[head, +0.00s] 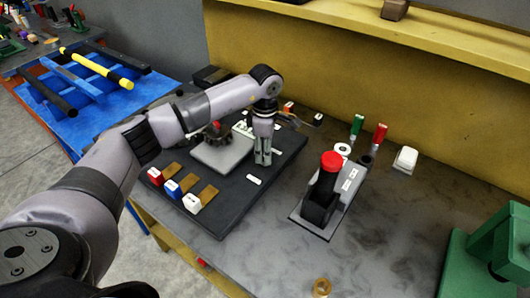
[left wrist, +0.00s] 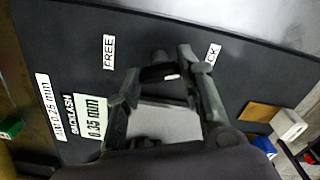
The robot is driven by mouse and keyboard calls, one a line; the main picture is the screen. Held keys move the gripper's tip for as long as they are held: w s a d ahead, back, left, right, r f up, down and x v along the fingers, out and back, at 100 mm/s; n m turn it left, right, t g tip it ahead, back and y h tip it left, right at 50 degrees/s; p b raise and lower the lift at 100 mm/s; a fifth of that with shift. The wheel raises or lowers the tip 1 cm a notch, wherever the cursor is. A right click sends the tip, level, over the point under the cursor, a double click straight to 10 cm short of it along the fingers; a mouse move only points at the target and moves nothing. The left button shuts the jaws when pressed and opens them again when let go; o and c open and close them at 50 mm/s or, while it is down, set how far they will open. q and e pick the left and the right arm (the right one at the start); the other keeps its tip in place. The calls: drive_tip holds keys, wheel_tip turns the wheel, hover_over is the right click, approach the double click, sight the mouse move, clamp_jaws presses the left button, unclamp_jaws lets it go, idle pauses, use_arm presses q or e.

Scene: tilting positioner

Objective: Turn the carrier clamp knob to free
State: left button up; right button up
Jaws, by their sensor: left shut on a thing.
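My left gripper (head: 263,160) points down over the dark board (head: 222,222) in the head view. In the left wrist view the gripper (left wrist: 160,76) is shut on the black clamp knob (left wrist: 158,73), with a finger on either side. A small white mark shows on the knob, on the side toward the LOCK label. The FREE label (left wrist: 108,52) lies left of the knob and the partly covered LOCK label (left wrist: 213,54) lies right of it. In the head view the fingers hide the knob. My right gripper is in neither view.
A pale plate (head: 218,153) with a dark round part and red top stands left of the gripper. Red, blue and white blocks (head: 172,187) line the board's front left. A black stand with a red top (head: 331,162) stands to the right. The table front is mostly clear.

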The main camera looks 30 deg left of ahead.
use_arm(q)
drive_tip(key=n+b, duration=0.1)
drive_tip(key=n, duration=0.5)
drive_tip(key=shift+b, duration=0.4)
drive_tip(key=n, duration=0.3)
drive_tip(key=shift+n+b, duration=0.3)
drive_tip(key=shift+n, duration=1.6)
drive_tip(key=o, duration=1.2)
drive_tip(key=shift+c, duration=0.2)
